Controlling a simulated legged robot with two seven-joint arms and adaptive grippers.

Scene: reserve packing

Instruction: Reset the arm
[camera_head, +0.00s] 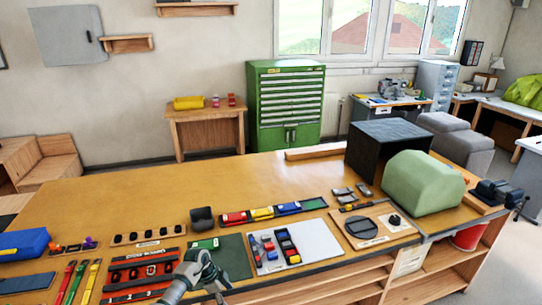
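One grey gripper of mine, the left (217,286), shows at the bottom of the head view, with its arm coming in from the lower left. It is over the front of the wooden workbench (120,205), in front of the dark green mat (236,262) and right of the red-and-black tool tray. Its fingers are small and partly hidden by its own body, so I cannot tell whether they are open or shut. I see no object clearly held in it. My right gripper is not in view.
A white board (318,240) with small coloured blocks lies right of the gripper. A red-and-black tray (140,270) lies left. A green rounded cover (420,182), a black box (385,150) and a vise (497,190) stand at right. The bench's back left is clear.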

